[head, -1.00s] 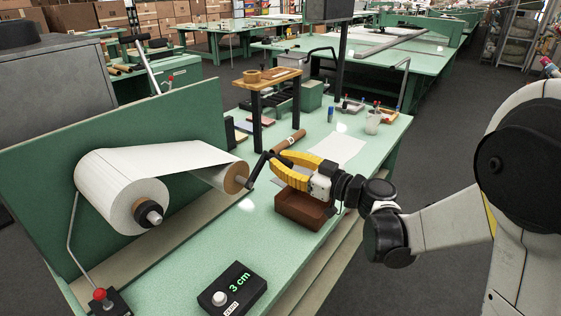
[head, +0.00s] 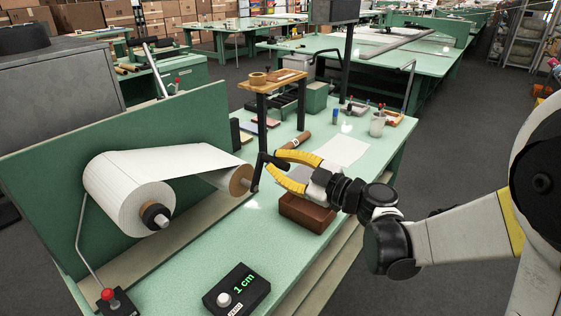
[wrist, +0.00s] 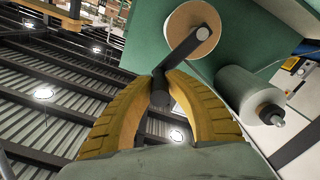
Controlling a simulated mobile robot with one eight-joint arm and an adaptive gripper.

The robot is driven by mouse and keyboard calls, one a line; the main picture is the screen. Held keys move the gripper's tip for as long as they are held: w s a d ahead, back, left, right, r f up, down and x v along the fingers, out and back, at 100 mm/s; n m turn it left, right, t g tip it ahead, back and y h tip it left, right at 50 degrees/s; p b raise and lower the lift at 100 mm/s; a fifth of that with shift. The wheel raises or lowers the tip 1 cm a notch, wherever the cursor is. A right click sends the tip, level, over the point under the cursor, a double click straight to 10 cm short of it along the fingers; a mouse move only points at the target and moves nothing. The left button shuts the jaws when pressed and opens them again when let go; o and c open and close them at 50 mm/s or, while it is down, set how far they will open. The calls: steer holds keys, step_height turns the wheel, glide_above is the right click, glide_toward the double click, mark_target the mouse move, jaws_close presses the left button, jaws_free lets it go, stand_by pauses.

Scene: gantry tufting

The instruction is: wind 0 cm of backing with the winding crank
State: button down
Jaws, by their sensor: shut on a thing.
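The winding crank (head: 258,172) is a dark bar at the end of the take-up roll (head: 240,180). My yellow gripper (head: 271,163) is shut on the crank's handle. In the wrist view the dark crank arm (wrist: 184,52) runs from the roll's core (wrist: 203,34) down to the handle (wrist: 161,92), which sits between my fingertips (wrist: 161,80). White backing (head: 175,161) spans from the large supply roll (head: 125,200) to the take-up roll. The counter box (head: 237,291) on the table reads "1 cm" in green.
A brown box (head: 306,213) stands below my gripper. A red-knobbed lever (head: 108,294) is at the front left. A small wooden stand (head: 275,83), a white sheet (head: 342,149) and a cup (head: 377,124) are further back. The green tabletop near the counter is clear.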

steer(key=shift+s+a+r, duration=0.15)
steer(key=shift+s+a, duration=0.1)
steer(key=shift+s, duration=0.05)
stand_by(0.4)
steer(key=c, duration=1.3)
jaws_free()
steer(key=shift+s, duration=0.1)
steer(key=v, duration=1.2)
steer(key=shift+a, duration=0.1)
